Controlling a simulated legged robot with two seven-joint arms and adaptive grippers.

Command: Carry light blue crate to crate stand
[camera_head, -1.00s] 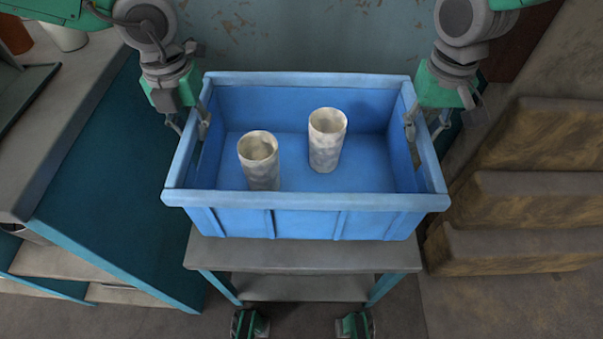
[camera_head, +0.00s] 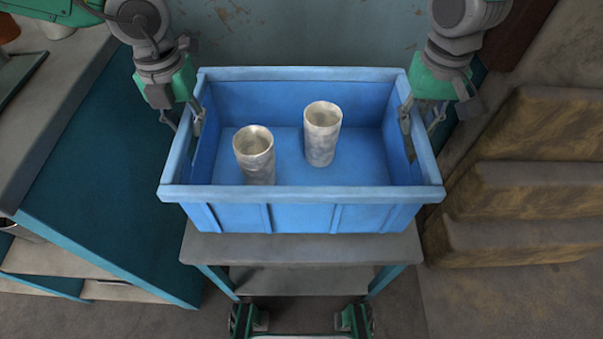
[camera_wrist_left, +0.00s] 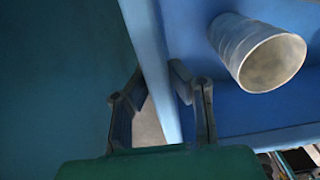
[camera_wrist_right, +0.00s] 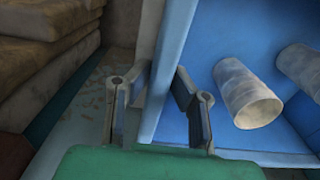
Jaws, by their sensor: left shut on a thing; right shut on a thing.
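The light blue crate (camera_head: 300,216) is in the middle of the head view, upright, above or on a grey-topped stand (camera_head: 300,248); I cannot tell whether it touches. Two pale mottled cups stand inside it, a left cup (camera_head: 255,156) and a right cup (camera_head: 322,134). My left gripper (camera_head: 184,118) is shut on the crate's left wall, one finger inside and one outside, as the left wrist view (camera_wrist_left: 158,100) also shows. My right gripper (camera_head: 420,122) is shut on the right wall the same way, as in the right wrist view (camera_wrist_right: 155,95). The crate's underside is hidden.
A teal-sided bench (camera_head: 100,190) stands close on the left. Brown stepped blocks (camera_head: 540,170) stand close on the right against the wall. A worn blue wall (camera_head: 300,30) is behind the crate. Some floor (camera_head: 405,310) shows at the front.

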